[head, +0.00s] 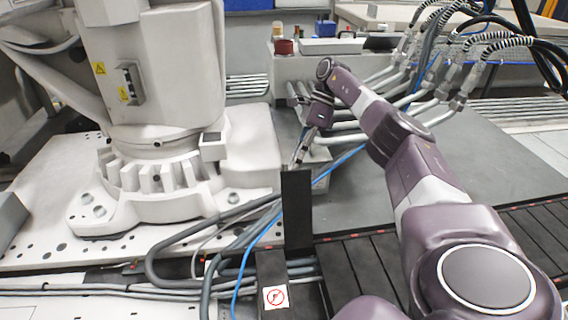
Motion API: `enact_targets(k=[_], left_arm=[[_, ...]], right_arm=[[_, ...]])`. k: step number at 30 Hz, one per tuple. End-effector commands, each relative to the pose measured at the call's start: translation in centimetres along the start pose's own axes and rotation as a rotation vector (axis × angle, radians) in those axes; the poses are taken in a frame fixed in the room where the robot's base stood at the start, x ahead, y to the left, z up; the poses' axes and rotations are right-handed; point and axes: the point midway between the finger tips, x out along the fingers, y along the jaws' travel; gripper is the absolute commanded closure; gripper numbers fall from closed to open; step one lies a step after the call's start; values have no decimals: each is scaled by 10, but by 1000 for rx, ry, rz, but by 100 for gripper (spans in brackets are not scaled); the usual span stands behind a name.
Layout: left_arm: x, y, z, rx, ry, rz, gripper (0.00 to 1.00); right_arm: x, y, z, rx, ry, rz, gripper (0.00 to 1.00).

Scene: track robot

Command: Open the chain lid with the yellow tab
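My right arm comes in from the lower right, and its gripper (298,158) points down at the top edge of a narrow black panel. The gripper is small and seen from behind, so I cannot tell whether its fingers are open or touch the panel. The black panel (298,215) stands upright at the cable channel and looks like a raised chain lid. No yellow tab shows on the side facing me. My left gripper is out of view.
A large white robot base (150,190) stands at left. Grey and blue cables (236,250) run below the panel. A black cover with a red prohibition sticker (276,297) is in front. Silver pipes (400,112) lie behind my arm. The grey plate (480,170) at right is clear.

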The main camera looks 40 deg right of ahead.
Motion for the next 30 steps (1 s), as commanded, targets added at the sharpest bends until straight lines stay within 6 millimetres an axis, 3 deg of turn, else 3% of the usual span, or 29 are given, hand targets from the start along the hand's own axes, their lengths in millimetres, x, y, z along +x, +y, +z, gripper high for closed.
enact_targets(k=[1,5,11,14,30], left_arm=[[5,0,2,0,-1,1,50],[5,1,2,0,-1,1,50],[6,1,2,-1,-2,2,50],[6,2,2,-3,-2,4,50],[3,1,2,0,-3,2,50]], right_arm=[[30,1,-19,17,58,45,100],[30,0,-24,16,60,48,100],[30,2,-24,17,62,53,81],[30,2,-24,17,62,53,78],[23,2,-21,16,54,45,77]])
